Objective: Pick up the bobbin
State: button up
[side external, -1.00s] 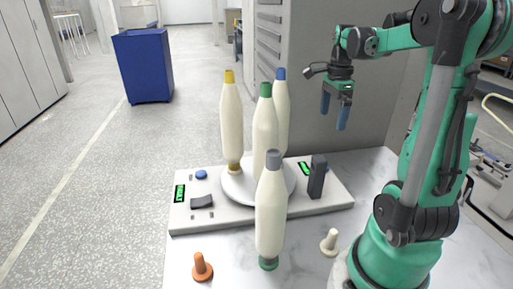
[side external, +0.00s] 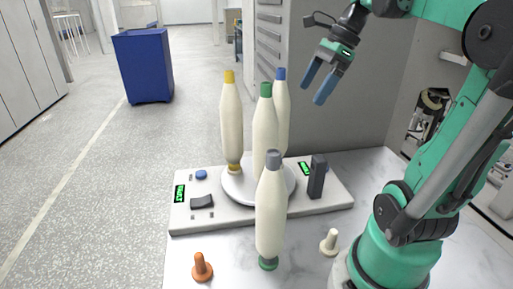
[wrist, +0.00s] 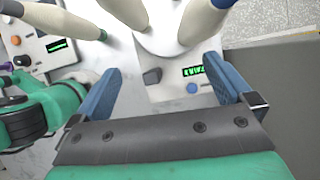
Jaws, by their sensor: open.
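Several cream bobbins stand upright. One with a grey top and green base (side external: 271,210) stands on the table in front of the white tray unit. Three more, with a yellow top (side external: 231,118), a green top (side external: 265,130) and a blue top (side external: 282,105), stand on the round white plate (side external: 240,192) of the tray unit. My gripper (side external: 321,84) is open and empty, above and right of the bobbins, its blue fingers pointing down and left. In the wrist view my gripper (wrist: 170,90) spreads around empty space, with parts of bobbins at the top edge.
The white tray unit (side external: 190,218) carries green displays, a blue button (side external: 201,174) and a dark upright block (side external: 317,177). An orange peg (side external: 202,267) and a cream peg (side external: 329,243) stand on the table in front. A grey cabinet (side external: 360,110) rises behind.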

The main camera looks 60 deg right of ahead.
aim_at(273, 136)
jog(key=a+t+y, duration=0.2)
jog(key=a+t, duration=0.1)
jog(key=a, duration=0.3)
jog(key=shift+w+a+f, duration=0.45)
jog(key=shift+w+f, duration=0.2)
jog(key=shift+f, duration=0.8)
jog(key=shift+w+a+f, duration=0.4)
jog(key=shift+w+f, duration=0.25)
jog(key=shift+f, duration=0.75)
jog(key=shift+w+a+f, duration=0.45)
jog(key=shift+w+f, duration=0.2)
jog(key=shift+f, duration=0.8)
jog(key=c, duration=1.4)
jog(key=shift+c, duration=0.2)
jog(key=shift+r, duration=0.1)
